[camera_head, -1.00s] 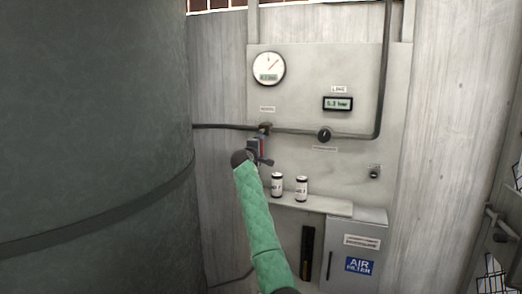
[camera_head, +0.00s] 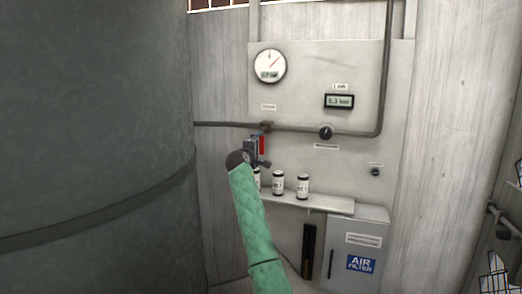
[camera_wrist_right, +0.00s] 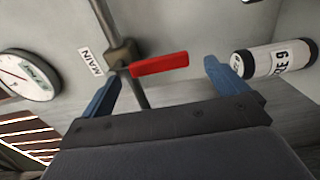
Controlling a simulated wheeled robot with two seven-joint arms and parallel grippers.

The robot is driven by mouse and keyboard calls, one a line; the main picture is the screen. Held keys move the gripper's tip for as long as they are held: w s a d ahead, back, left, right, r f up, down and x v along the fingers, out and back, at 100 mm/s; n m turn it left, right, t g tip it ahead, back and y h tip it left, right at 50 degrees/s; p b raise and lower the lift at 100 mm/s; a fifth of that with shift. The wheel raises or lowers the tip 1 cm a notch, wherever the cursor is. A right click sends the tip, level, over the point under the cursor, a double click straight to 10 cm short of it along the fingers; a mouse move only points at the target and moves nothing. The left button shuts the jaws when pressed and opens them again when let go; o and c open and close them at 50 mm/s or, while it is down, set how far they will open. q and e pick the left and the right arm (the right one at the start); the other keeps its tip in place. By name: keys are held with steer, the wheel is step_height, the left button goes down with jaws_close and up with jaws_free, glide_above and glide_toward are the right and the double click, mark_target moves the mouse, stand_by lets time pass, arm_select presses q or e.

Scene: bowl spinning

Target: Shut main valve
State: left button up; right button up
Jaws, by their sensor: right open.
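The main valve (camera_head: 266,127) sits on the grey horizontal pipe, and its red lever (camera_head: 262,145) hangs down, crosswise to the pipe. In the right wrist view the valve body (camera_wrist_right: 122,53) is beside the "MAIN" label (camera_wrist_right: 90,61). The red lever (camera_wrist_right: 160,65) lies ahead of and between the spread blue fingers. My right gripper (camera_head: 255,146) is just left of the lever in the head view; it also shows in the wrist view (camera_wrist_right: 164,77). It is open and empty, with no clear contact with the lever. My left gripper is not in view.
Several cans stand on a shelf (camera_head: 325,204) below the valve, one partly hidden by my right arm; one can (camera_wrist_right: 275,59) is near a finger. A dial gauge (camera_head: 270,66) is above. A large dark tank (camera_head: 90,120) fills the left.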

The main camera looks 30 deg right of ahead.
steer(key=shift+v, duration=1.55)
